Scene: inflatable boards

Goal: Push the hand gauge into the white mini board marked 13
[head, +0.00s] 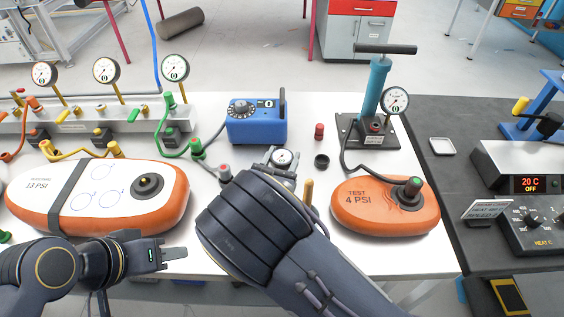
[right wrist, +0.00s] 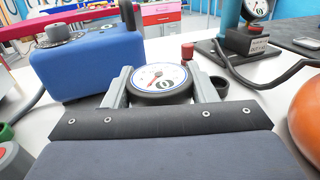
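The white mini board (head: 60,199) marked 13 PSI has orange sides and lies at the left of the white table. A dark strap crosses it, and a round dark valve (head: 148,185) sits toward its right end. The hand gauge (head: 281,157), a round white dial in a black rim, is between the fingers of my right gripper (head: 280,158). In the right wrist view the gauge (right wrist: 160,78) fills the gap and both fingers appear to touch its rim. Its underside is hidden. My left gripper (head: 174,254) is in front of the board; its finger gap is unclear.
A blue box with a dial (head: 256,122) stands behind the gauge. An orange board marked TEST 4 PSI (head: 350,207) lies to the right, with a hose to a pump (head: 377,90). A manifold (head: 65,120) with gauges and coloured hoses stands behind the white board.

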